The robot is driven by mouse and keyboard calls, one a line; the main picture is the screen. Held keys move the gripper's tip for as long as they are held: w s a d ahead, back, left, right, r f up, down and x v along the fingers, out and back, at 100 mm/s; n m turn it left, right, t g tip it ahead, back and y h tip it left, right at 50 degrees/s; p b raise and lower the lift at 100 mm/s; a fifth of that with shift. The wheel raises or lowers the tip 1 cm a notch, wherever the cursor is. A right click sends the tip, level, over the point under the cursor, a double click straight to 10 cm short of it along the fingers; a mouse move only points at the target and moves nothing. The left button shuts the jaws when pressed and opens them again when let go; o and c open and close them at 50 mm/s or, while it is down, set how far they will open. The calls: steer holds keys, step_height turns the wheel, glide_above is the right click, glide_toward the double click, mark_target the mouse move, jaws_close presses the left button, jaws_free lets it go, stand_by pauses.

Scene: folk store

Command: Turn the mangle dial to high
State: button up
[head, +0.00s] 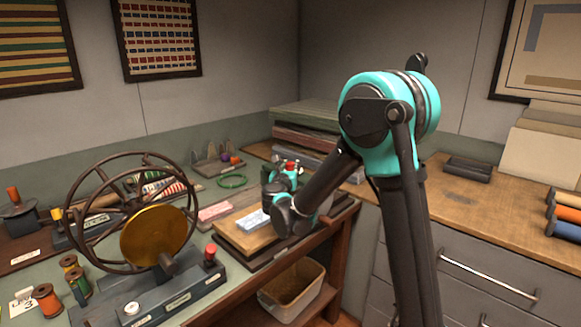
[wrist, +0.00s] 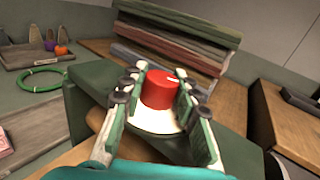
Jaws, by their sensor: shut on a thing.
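The mangle dial (wrist: 160,90) is a red round knob with a white mark on its top, on a pale disc (wrist: 150,120) in the wrist view. In the head view a bit of its red (head: 290,166) shows above my wrist. My gripper (wrist: 162,86) has one finger on each side of the knob and is shut on it. The dial sits on a dark green body (wrist: 88,108), most likely the mangle, largely hidden by my arm in the head view. No setting labels can be read.
A spoked wheel with a brass disc (head: 158,235) stands at the left. Folded cloths (head: 305,138) are stacked behind the dial. A green ring (head: 232,181) lies near it. A bin (head: 292,290) sits on the lower shelf. The wooden counter (head: 465,205) at right has clear room.

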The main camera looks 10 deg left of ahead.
steer(key=shift+h, duration=0.3)
steer(key=shift+a+m+g+h, duration=0.1)
steer(key=shift+m+g+h, duration=0.2)
steer(key=shift+m+h, duration=0.7)
steer(key=shift+m+g+h, duration=0.7)
steer(key=shift+m+h, duration=0.6)
steer(key=shift+h, duration=0.7)
jaws_close()
steer(key=o, duration=1.2)
jaws_free()
